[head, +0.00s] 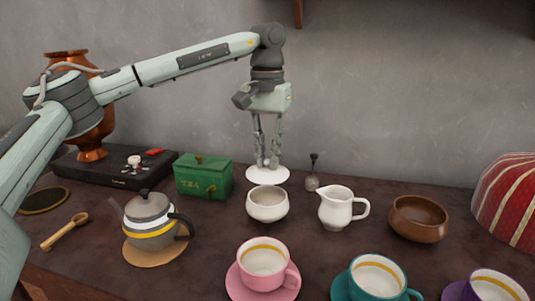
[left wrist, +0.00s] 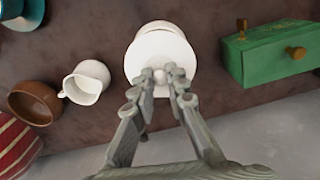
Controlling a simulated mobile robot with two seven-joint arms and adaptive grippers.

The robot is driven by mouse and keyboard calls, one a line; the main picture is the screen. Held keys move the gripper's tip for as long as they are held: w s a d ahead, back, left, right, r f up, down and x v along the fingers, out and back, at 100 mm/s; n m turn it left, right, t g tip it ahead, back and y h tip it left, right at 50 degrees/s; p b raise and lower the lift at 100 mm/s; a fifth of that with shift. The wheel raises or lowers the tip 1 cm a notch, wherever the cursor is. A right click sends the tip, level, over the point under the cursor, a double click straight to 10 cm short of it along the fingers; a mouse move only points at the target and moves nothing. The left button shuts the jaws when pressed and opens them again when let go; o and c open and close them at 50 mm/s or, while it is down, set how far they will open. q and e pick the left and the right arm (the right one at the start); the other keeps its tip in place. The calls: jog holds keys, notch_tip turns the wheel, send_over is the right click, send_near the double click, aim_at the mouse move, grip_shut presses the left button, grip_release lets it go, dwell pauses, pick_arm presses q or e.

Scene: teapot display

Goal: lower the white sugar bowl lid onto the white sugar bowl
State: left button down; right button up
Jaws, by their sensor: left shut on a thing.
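The white sugar bowl (head: 267,206) stands on the dark table in the head view, its mouth open and visible. The white sugar bowl lid (head: 267,176) is held in the air behind and above the bowl's far rim in that view. My left gripper (head: 268,161) points down and is shut on the lid's knob. In the left wrist view the lid (left wrist: 160,60) covers most of the bowl (left wrist: 158,27), whose edge shows past the lid's top edge. The left gripper (left wrist: 165,80) hides part of the lid there. My right gripper is not in view.
A green tea box (head: 203,178) stands left of the bowl, a white creamer (head: 337,208) right of it. A pink cup (head: 263,264) is in front. A small dark-handled tool (head: 312,180) stands behind the creamer. A teapot (head: 148,218) is at left, a brown bowl (head: 418,220) at right.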

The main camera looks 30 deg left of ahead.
aim_at(267, 168)
pick_arm(q)
jog(key=shift+f+b, duration=0.6)
jog(key=shift+f, duration=0.6)
jog(key=shift+p, duration=0.3)
jog(key=shift+f, duration=0.2)
jog(key=shift+f+b, duration=0.55)
jog(key=shift+f, duration=0.4)
jog(key=shift+f, duration=0.3)
dwell(0.6)
